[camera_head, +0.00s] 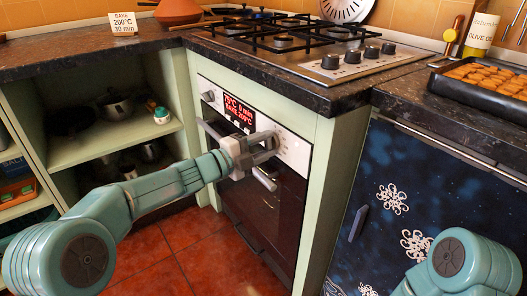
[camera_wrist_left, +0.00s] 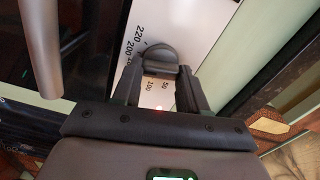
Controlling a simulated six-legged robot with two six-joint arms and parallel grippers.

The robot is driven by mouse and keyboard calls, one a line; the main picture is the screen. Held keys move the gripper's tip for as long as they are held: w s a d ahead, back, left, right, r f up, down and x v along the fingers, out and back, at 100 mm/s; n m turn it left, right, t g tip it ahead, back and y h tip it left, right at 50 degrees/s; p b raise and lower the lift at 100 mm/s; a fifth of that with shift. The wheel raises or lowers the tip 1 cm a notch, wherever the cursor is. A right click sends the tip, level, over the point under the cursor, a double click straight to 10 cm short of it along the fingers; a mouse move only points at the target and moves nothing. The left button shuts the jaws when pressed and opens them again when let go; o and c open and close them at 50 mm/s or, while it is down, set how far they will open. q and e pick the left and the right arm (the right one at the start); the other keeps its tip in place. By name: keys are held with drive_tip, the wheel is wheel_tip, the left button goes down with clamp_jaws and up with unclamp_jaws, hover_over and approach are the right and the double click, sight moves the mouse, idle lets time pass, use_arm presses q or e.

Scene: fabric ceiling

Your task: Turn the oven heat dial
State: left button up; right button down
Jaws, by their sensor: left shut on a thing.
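The oven (camera_head: 262,200) stands under the hob, its door shut. Its red display (camera_head: 240,111) seems to read 70°C, 0 min, BAKE 200°C. My left gripper (camera_head: 266,146) is at the right end of the oven's control panel. In the left wrist view the dark heat dial (camera_wrist_left: 158,60) sits between the tips of my left gripper (camera_wrist_left: 158,80), which is shut on it. Marks 220, 200, 50 and 100 show around the dial. In the head view the gripper hides the dial. My right arm shows at the lower right; its gripper is out of view.
A card (camera_head: 123,23) reads BAKE 200°C 30 min. Another oven knob (camera_head: 208,96) is left of the display. The oven door handle (camera_head: 264,179) lies just below my left gripper. A tray (camera_head: 480,85) of baked pieces stands on the right counter.

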use_arm(q)
drive_tip(key=shift+m+b, duration=0.55)
drive_tip(key=shift+m, duration=0.55)
use_arm(e)
drive_tip(key=shift+w+d+f, duration=0.1)
drive_tip(key=shift+w+f, duration=0.45)
drive_tip(key=shift+f, duration=0.2)
drive_tip(key=shift+t, duration=0.3)
use_arm(q)
drive_tip(key=o, duration=1.1)
drive_tip(key=shift+c, duration=0.2)
drive_tip(key=p+v, duration=0.3)
drive_tip(key=v, duration=1.3)
use_arm(e)
drive_tip(key=shift+g, duration=0.5)
drive_tip(key=shift+s+a+r, duration=0.1)
drive_tip(key=shift+s+r, duration=0.55)
drive_tip(key=shift+r, duration=0.2)
drive_tip(key=shift+s+a+r, duration=0.1)
drive_tip(key=shift+s+r, duration=0.5)
drive_tip(key=shift+r, duration=0.25)
use_arm(q)
drive_tip(key=shift+s+a, duration=0.15)
